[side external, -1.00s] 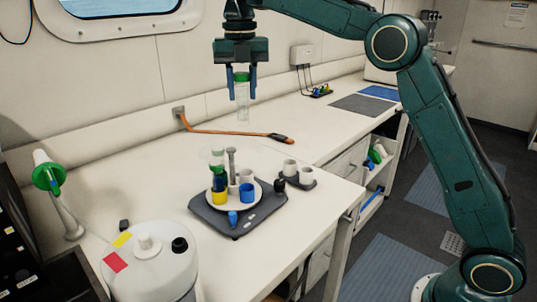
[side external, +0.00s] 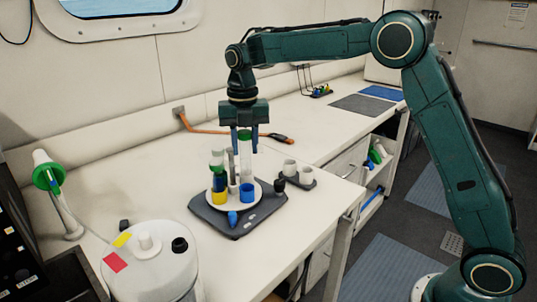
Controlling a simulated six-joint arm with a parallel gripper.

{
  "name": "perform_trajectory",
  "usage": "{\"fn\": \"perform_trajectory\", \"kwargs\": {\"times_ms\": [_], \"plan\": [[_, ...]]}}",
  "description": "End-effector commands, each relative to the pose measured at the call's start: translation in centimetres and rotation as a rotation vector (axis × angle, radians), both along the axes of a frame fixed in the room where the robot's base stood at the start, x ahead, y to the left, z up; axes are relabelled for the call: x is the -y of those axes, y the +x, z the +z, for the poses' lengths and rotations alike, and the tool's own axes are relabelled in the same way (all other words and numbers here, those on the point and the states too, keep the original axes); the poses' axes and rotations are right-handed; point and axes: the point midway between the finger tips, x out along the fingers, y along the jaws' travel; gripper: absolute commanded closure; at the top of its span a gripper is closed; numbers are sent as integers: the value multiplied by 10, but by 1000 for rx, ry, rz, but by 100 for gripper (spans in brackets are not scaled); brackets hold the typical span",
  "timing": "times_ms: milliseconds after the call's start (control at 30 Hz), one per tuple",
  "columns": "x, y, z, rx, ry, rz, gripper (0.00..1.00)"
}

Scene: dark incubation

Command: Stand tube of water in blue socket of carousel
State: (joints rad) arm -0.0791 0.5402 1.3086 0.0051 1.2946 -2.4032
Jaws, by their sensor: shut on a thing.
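My gripper (side external: 245,142) points down over the carousel, shut on the tube of water (side external: 246,165), a clear upright tube with a green cap. The tube's lower end is at the mouth of the blue socket (side external: 247,194) on the carousel's right front; I cannot tell how far inside it is. The carousel (side external: 235,206) is a white disc on a dark grey base, with a grey post in the middle.
A grey holder with white cups (side external: 300,176) stands just right of the carousel. A white round container (side external: 150,262) stands at front left. An orange cable (side external: 205,131) lies behind. The bench to the right front is clear.

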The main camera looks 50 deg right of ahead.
Motion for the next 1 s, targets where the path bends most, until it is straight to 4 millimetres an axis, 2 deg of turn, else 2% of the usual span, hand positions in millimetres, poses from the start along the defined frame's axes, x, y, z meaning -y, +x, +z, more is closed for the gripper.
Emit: {"fn": "perform_trajectory", "kwargs": {"times_ms": [367,1000], "plan": [[0,0,-5,0,0,0,92],[0,0,-30,0,0,0,92]]}}
